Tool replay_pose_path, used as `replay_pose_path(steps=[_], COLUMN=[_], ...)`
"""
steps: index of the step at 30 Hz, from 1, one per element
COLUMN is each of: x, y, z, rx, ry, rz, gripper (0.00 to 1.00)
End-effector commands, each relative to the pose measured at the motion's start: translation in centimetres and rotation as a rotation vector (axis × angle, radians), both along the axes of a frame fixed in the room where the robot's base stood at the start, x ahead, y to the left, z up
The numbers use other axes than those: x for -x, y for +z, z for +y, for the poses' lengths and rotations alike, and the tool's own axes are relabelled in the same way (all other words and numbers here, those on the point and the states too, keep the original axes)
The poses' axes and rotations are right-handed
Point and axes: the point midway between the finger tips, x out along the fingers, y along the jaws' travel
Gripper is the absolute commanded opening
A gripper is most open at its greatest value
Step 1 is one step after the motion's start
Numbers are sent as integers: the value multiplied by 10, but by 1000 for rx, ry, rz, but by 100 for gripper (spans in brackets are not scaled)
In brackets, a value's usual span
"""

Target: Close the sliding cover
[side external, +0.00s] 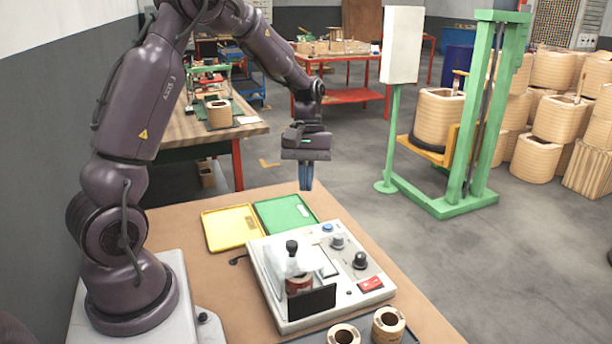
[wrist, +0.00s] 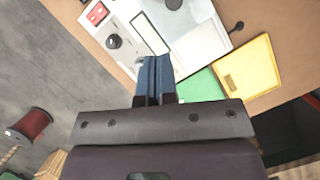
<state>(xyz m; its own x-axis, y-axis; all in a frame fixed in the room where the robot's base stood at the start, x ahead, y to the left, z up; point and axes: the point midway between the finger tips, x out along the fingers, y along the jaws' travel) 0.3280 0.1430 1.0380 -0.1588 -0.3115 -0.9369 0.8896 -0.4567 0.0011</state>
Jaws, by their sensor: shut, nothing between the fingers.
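A white test machine (side external: 281,308) stands on the brown table, and it also shows in the wrist view (wrist: 124,14). On its left half are a clear, pale housing (side external: 298,263) with a black knob (side external: 291,247) and a dark upright panel (side external: 312,302) in front. A reddish coil (side external: 299,284) sits behind that panel. I cannot tell which part is the sliding cover or how far it stands open. My gripper (side external: 306,187) is shut and empty, pointing down, above the table beyond the machine's back edge. Its blue fingers (wrist: 154,64) are together in the wrist view.
A yellow tray (side external: 232,228) and a green tray (side external: 285,213) lie behind the machine. Two coils (side external: 388,325) (side external: 343,334) stand at its front on a dark mat. Knobs and a red switch (side external: 370,284) are on its right side. The air around my gripper is clear.

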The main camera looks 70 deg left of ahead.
Motion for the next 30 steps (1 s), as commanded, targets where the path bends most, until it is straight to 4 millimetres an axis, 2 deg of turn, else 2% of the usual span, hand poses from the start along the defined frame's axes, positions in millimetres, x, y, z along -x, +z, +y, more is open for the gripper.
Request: replay_pose_path(steps=[2, 6, 8, 14, 26, 30], x=[-1, -1, 0, 3, 17, 27], y=[4, 4, 3, -16, -94, -91], z=[10, 47, 52, 45, 19, -2], rx=[-2, -2, 0, 2, 3, 0], ry=[4, 5, 2, -1, -1, -2], rz=[-1, 1, 3, 4, 6, 2], gripper=[0, 0, 0, 0, 0, 0])
